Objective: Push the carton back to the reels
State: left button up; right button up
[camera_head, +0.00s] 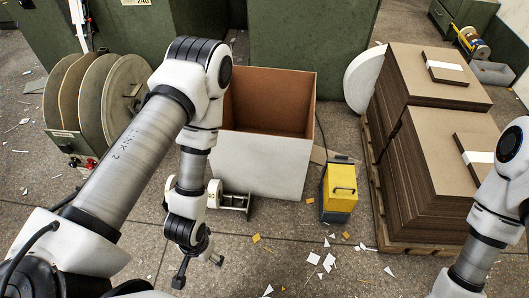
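The carton (262,165) is a large open box, white outside and brown inside, standing upright on the floor in the middle. It looks empty as far as I can see. Several large grey and brown reels (110,100) stand on edge in a rack at the left. My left arm hides part of the carton's left side. My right arm enters at the right; its gripper is out of frame.
A yellow and grey box (338,190) stands right of the carton. Stacks of brown board (425,150) sit on a pallet at the right. A small metal item with rollers (232,201) lies at the carton's front left. Green cabinets (310,35) stand behind. Paper scraps litter the front floor.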

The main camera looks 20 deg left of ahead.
aim_at(263, 148)
jog(key=i+j, duration=0.1)
jog(key=j, duration=0.25)
jog(key=i+j, duration=0.15)
jog(key=j, duration=0.15)
jog(key=i+j, duration=0.1)
jog(key=j, duration=0.25)
jog(key=i+j, duration=0.1)
jog(key=j, duration=0.25)
